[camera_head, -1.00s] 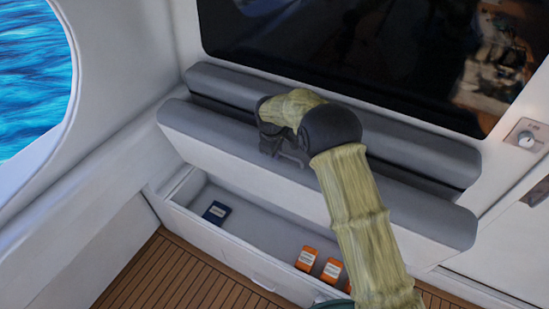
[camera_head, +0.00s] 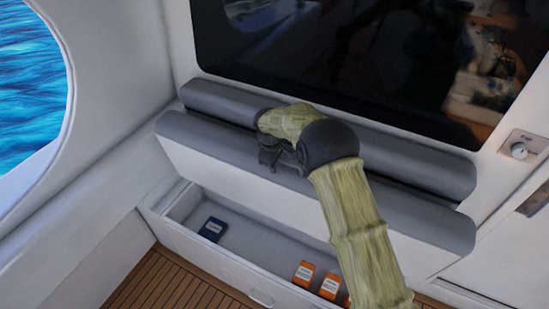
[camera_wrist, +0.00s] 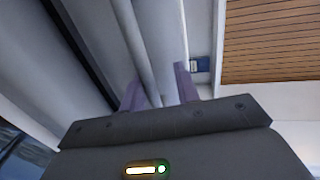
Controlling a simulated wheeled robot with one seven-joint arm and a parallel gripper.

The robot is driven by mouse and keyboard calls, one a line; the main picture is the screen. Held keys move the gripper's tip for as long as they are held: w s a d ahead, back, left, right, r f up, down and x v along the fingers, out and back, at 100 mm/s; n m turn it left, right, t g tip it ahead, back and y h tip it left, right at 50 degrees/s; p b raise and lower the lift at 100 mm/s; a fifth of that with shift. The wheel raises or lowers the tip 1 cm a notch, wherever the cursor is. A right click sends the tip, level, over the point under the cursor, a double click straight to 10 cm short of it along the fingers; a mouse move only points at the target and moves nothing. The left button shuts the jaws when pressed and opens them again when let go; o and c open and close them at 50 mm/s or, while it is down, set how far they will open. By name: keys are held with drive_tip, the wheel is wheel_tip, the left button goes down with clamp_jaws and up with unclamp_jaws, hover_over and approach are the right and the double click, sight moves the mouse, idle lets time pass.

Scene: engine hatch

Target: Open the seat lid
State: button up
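The seat lid (camera_head: 225,173) stands raised and tilted up in front of the backrest, its white underside facing the room and its grey padded edge on top. The storage box (camera_head: 178,222) beneath it is uncovered. My gripper (camera_head: 283,158) is at the lid's upper padded edge, left of its middle. In the wrist view, the two fingers of my gripper (camera_wrist: 158,88) are spread apart, with part of the lid (camera_wrist: 172,35) visible between them. Whether both fingers touch the lid cannot be told.
A blue box (camera_head: 212,229) and several orange boxes (camera_head: 304,273) lie in the storage box. The grey backrest (camera_head: 215,101) and a dark window panel (camera_head: 320,60) are behind the lid. A wooden floor (camera_head: 165,277) lies in front; a wall knob (camera_head: 519,150) is at right.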

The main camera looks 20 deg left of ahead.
drive_tip(key=shift+s+a+r, duration=0.2)
drive_tip(key=shift+r, duration=0.35)
drive_tip(key=b+v, duration=0.4)
drive_tip(key=v, duration=1.2)
drive_tip(key=shift+r, duration=0.2)
drive_tip(key=shift+w, duration=0.1)
drive_tip(key=shift+d, duration=0.1)
drive_tip(key=s+d+f+m, duration=0.15)
drive_tip(key=d+m, duration=0.25)
drive_tip(key=d, duration=0.8)
drive_tip(key=s+d+f+m, duration=0.15)
drive_tip(key=d+m, duration=0.25)
drive_tip(key=d, duration=0.7)
drive_tip(key=s+d+f+m, duration=0.2)
drive_tip(key=s+d+m, duration=0.2)
drive_tip(key=s+d, duration=0.4)
drive_tip(key=s+d+f+m, duration=0.3)
drive_tip(key=s+d+m, duration=0.1)
drive_tip(key=s+d, duration=0.4)
drive_tip(key=shift+s+d+f+m, duration=0.25)
drive_tip(key=shift+s+d+m, duration=0.15)
drive_tip(key=shift+d, duration=0.5)
